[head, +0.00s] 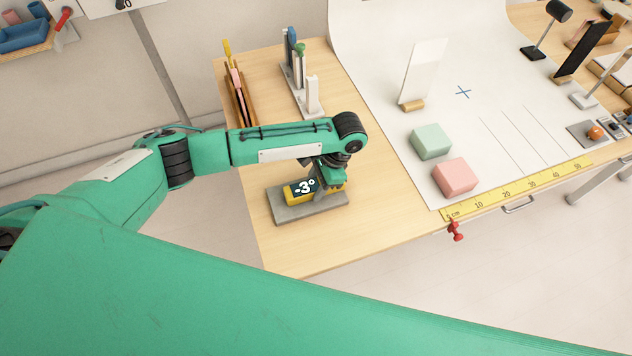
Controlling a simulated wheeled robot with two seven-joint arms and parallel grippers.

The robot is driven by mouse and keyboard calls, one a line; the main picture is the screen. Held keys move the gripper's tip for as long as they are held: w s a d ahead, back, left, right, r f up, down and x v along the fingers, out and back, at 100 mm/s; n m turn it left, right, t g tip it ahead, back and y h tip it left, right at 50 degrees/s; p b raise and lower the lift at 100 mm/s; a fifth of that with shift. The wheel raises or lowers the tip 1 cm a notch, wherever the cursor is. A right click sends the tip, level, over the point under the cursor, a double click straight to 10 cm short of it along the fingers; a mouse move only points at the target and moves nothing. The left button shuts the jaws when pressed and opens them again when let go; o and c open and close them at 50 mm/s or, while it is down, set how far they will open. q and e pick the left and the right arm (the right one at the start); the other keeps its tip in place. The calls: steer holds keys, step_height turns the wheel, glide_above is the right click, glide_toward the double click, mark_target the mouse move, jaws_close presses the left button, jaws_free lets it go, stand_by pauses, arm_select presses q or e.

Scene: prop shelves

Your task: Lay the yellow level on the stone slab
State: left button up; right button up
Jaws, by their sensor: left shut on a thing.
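The yellow level (293,197) has a dark display reading -3°. It lies over the grey stone slab (308,210) near the front left of the wooden table. From this angle I cannot tell whether it touches the slab or is just above it. My left gripper (329,184) points down at the level's right part and is shut on it. The fingertips are partly hidden by the wrist and the level. My right gripper is not in view.
A green block (431,141) and a pink block (455,177) stand on the white sheet (465,125) to the right. Behind are a rack with upright tools (300,82) and a wooden holder (239,98). A yellow ruler (520,188) lines the front edge. Bare wood surrounds the slab.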

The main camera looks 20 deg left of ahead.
arm_select(q)
steer(key=shift+f, duration=0.1)
steer(key=o, duration=1.2)
steer(key=shift+w+d+r, duration=0.15)
steer(key=shift+d+r, duration=0.05)
steer(key=shift+r, duration=0.25)
steer(key=b+v, duration=0.1)
steer(key=v, duration=1.2)
steer(key=shift+f, duration=0.2)
